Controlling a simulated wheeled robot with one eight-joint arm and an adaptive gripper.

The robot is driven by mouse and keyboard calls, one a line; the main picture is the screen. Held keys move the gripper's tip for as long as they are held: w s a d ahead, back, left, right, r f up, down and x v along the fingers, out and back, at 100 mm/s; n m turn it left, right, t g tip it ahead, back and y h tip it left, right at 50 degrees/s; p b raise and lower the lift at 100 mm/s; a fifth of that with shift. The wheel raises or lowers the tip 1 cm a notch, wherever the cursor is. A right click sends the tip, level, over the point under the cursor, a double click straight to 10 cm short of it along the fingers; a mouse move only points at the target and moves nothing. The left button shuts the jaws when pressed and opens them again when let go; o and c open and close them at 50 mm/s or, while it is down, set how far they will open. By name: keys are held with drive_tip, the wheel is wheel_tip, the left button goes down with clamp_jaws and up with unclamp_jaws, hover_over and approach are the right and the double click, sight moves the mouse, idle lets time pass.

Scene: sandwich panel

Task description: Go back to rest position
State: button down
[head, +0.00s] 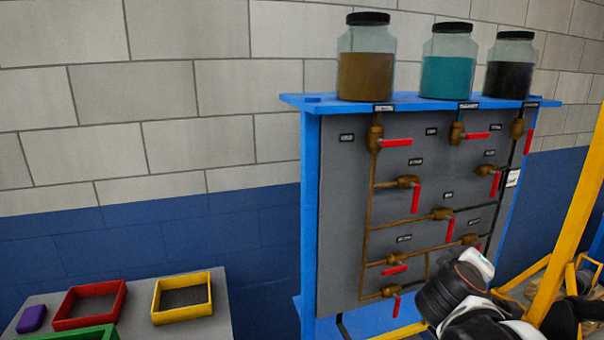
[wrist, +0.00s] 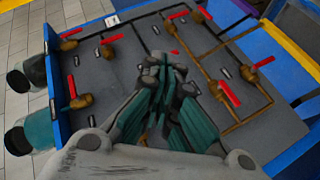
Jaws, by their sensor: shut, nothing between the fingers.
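My gripper (wrist: 165,75) is shut and empty in the wrist view, its fingertips together in front of the grey valve panel (wrist: 110,85). It hides part of the panel behind it. I cannot tell how far the tips are from the panel. In the head view, my arm shows in front of the lower right of the grey panel (head: 340,200), and the fingers cannot be made out. The panel carries brown pipes and several valves with red handles (head: 396,142). Some handles lie roughly level and others hang down.
Three lidded jars stand on the blue shelf (head: 300,98): brown (head: 366,75), teal (head: 447,75) and black (head: 509,78). A small table (head: 140,318) at lower left holds red (head: 64,322), yellow (head: 160,318) and green (head: 75,336) trays. A yellow post (head: 572,210) stands right.

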drive_tip(key=s+a+f+m+g+y, duration=0.2)
drive_tip(key=s+a+f+y, duration=0.1)
drive_tip(key=s+a, duration=0.4)
drive_tip(key=s+a+f+m+g+y, duration=0.1)
drive_tip(key=s+a+f+m+y, duration=0.1)
drive_tip(key=s+a+f+y, duration=0.2)
drive_tip(key=s+a+y, duration=0.1)
drive_tip(key=s+a, duration=0.2)
drive_tip(key=s, duration=0.1)
drive_tip(key=shift+s+f+g+y, duration=0.15)
drive_tip(key=shift+s+g+y, duration=0.15)
drive_tip(key=shift+g, duration=0.1)
